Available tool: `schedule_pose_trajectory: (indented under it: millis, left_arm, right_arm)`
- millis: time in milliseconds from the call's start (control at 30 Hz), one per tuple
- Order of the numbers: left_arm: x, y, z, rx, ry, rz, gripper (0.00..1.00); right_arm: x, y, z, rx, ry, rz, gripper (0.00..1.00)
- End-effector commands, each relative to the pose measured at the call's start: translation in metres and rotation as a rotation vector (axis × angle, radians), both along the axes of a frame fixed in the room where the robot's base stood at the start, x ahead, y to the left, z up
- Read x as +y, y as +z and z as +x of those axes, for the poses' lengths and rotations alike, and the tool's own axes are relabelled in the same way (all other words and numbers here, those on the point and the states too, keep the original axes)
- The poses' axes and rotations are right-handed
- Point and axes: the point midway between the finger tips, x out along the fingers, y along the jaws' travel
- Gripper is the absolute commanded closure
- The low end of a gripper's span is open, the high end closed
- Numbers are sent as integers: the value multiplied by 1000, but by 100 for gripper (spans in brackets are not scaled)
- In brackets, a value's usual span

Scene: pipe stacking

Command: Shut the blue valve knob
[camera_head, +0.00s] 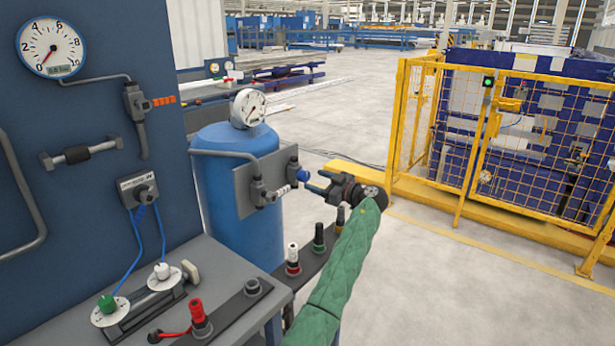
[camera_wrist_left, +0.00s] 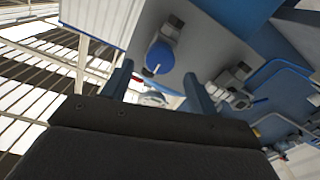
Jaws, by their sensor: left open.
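The blue valve knob (camera_head: 293,168) sits on the right side of a grey plate (camera_head: 252,178) in front of a blue tank (camera_head: 232,219). My left gripper (camera_head: 312,181) is just right of the knob, its fingers pointing left towards it. In the left wrist view the blue knob (camera_wrist_left: 160,57) shows between the two fingers of my left gripper (camera_wrist_left: 158,76), slightly beyond their tips. The gripper is open and appears empty, with no visible contact on the knob. My right gripper is not in view.
A gauge (camera_head: 249,107) tops the tank. A dark panel with another gauge (camera_head: 50,46) stands left. Several coloured knobs stand on the bench (camera_head: 210,275) and the ledge below my arm. A yellow fence (camera_head: 500,140) stands right; floor between is clear.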

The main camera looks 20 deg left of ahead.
Motion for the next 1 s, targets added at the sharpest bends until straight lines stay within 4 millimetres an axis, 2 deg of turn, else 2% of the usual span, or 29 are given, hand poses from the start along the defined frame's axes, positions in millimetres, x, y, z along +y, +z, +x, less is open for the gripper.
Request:
schedule_pose_trajectory:
  millis: [100,300,700,767,933,1000]
  left_arm:
    - [17,3,6,0,0,1,41]
    - [37,2,14,1,-1,0,41]
    - [44,0,16,1,-1,-2,41]
    - [44,0,16,1,-1,-2,51]
    - [44,0,16,2,-1,-1,84]
    - [44,0,16,2,-1,-1,86]
  right_arm:
    - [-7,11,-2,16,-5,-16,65]
    - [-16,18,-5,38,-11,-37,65]
    - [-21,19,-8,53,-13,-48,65]
    - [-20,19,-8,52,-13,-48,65]
    - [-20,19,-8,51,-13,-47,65]
    - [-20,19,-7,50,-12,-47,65]
